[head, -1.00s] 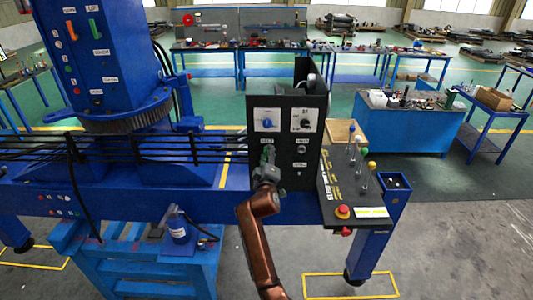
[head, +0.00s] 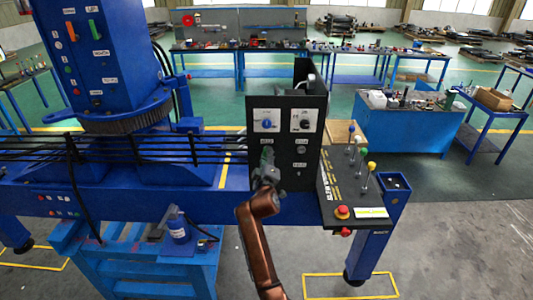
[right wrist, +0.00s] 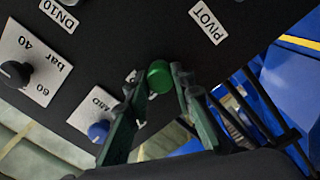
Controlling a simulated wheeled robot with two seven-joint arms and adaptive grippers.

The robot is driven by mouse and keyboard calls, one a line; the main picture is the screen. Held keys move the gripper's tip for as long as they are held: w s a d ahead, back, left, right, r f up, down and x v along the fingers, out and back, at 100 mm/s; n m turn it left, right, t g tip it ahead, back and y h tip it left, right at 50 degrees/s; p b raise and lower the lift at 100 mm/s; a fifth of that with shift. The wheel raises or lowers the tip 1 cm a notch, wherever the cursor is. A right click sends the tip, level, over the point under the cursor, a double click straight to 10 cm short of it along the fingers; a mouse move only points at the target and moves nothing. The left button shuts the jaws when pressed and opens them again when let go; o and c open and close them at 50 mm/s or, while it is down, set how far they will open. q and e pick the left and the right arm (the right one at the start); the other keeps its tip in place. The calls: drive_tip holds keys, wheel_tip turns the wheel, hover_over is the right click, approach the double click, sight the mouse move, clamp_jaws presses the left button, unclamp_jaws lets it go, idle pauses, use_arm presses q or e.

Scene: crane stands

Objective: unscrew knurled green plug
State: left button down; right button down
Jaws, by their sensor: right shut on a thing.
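The knurled green plug (right wrist: 159,77) sits on the front of the black panel, near the PIVOT label, in the right wrist view. In the head view the plug (head: 267,152) is small and partly hidden by the gripper. My right gripper (head: 267,162) is at the panel front, its arm coming up from below. In the right wrist view the gripper (right wrist: 158,88) has a finger on each side of the plug and is shut on it. My left gripper does not show.
The black panel (head: 285,125) also carries a blue knob (right wrist: 98,131) and a black knob (right wrist: 15,72). A sloped lever console (head: 338,190) with a red button (head: 343,212) stands to the right.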

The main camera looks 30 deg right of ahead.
drive_tip(key=n+p, duration=0.5)
drive_tip(key=shift+f, duration=0.15)
drive_tip(key=n+p, duration=0.4)
drive_tip(key=n, duration=0.1)
drive_tip(key=shift+s+f, duration=0.1)
idle(0.4)
